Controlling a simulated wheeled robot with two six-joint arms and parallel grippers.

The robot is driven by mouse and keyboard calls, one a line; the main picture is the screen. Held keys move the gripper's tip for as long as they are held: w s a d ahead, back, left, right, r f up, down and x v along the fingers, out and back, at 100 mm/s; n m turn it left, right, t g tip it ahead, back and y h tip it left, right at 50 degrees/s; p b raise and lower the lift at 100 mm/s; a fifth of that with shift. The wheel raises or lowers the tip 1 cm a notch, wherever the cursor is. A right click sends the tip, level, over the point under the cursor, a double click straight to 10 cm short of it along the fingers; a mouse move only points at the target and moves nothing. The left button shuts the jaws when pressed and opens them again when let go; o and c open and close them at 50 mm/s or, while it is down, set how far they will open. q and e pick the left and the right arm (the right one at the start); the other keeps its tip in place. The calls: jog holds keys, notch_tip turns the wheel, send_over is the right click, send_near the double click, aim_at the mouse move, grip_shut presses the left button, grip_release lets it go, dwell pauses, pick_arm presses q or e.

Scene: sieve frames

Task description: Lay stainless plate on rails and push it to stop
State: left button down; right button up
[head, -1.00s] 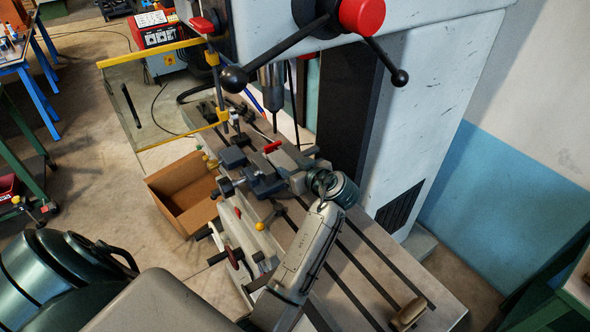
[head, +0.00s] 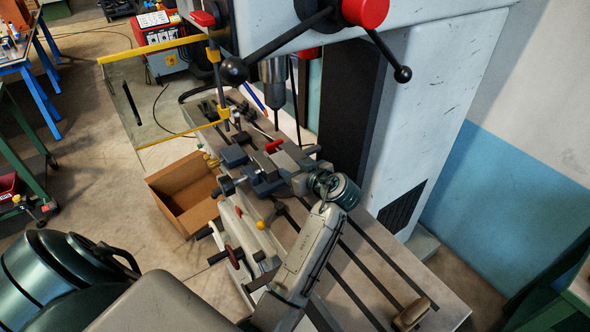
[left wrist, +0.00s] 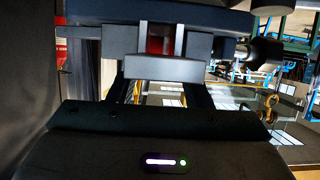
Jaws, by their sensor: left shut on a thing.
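My left arm reaches over the machine table to the vise (head: 233,157), which has dark blue-grey blocks. My left gripper (head: 284,168) is at the vise's right side, low over it. In the left wrist view a flat grey piece, apparently the stainless plate (left wrist: 166,69), sits between the fingers, and the gripper is shut on it. Dark blue vise parts lie just beyond it. In the head view I cannot tell the plate from the grey parts around it. I cannot make out the rails or the stop, or whether the plate touches them. My right gripper is not in view.
The drill spindle (head: 273,88) hangs above the vise, with a ball-ended lever (head: 234,70) over it. A yellow-framed guard (head: 150,52) stands at the left. A cardboard box (head: 182,196) is beside the table. A wooden-handled brush (head: 411,314) lies at the table's front right.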

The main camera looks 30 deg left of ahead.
pick_arm(q)
jog(key=shift+f, duration=0.1)
dwell(0.6)
jog(key=c, duration=0.7)
grip_release()
jog(key=shift+o, duration=0.2)
jog(key=shift+d+f, duration=0.1)
